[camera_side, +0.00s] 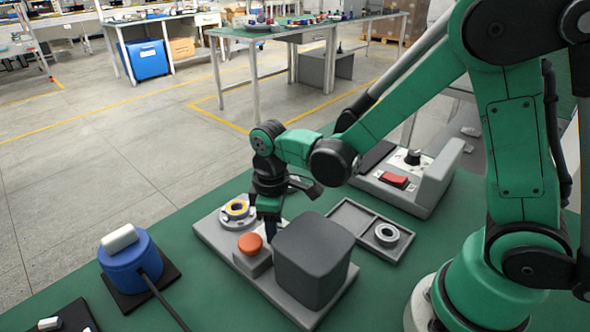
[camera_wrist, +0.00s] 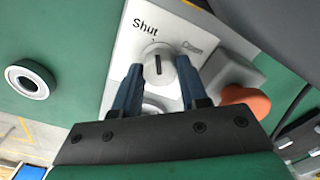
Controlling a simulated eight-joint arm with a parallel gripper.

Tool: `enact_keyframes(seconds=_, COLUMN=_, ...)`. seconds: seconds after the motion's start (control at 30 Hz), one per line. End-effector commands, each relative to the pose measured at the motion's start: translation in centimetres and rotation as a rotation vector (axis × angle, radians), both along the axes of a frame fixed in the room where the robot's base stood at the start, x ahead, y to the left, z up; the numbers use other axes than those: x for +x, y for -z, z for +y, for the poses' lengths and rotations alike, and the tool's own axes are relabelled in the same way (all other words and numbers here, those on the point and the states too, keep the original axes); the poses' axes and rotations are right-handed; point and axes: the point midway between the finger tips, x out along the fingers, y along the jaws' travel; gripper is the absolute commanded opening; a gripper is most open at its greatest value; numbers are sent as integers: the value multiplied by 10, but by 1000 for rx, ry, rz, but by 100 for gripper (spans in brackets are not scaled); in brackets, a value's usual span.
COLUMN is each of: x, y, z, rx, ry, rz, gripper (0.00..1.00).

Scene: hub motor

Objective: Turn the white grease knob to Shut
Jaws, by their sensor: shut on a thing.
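The white grease knob (camera_wrist: 166,79) shows in the wrist view on a pale panel, with a dark pointer line on its face. The pointer aims upward and slightly left, toward the small tick under the word Shut (camera_wrist: 145,27). The word Open (camera_wrist: 192,47) is at its upper right. My gripper (camera_wrist: 160,66) is shut on the knob, with one blue finger on each side. In the side view my gripper (camera_side: 270,232) reaches down to the grey base plate (camera_side: 213,237), and the knob is hidden there behind the gripper and other parts.
An orange button (camera_side: 250,243) and a large dark grey box (camera_side: 313,258) stand close to my gripper. A blue motor (camera_side: 131,262) with a cable is at left. A divided tray (camera_side: 346,222) holding a ring (camera_side: 387,233) and a unit with a red switch (camera_side: 394,180) are at right.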

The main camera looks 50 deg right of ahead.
Motion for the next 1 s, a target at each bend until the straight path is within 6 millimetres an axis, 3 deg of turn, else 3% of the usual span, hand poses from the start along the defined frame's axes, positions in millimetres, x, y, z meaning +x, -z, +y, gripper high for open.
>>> enact_keyframes(seconds=0.4, x=0, y=0, z=0, rx=-1, ry=-174, rz=1, gripper=0)
enact_keyframes(seconds=0.93, x=0, y=0, z=0, rx=0, ry=-195, rz=0, gripper=0)
enact_keyframes(seconds=0.97, x=0, y=0, z=0, rx=0, ry=-195, rz=0, gripper=46)
enact_keyframes(seconds=1.0, x=0, y=0, z=0, rx=0, ry=-195, rz=0, gripper=58)
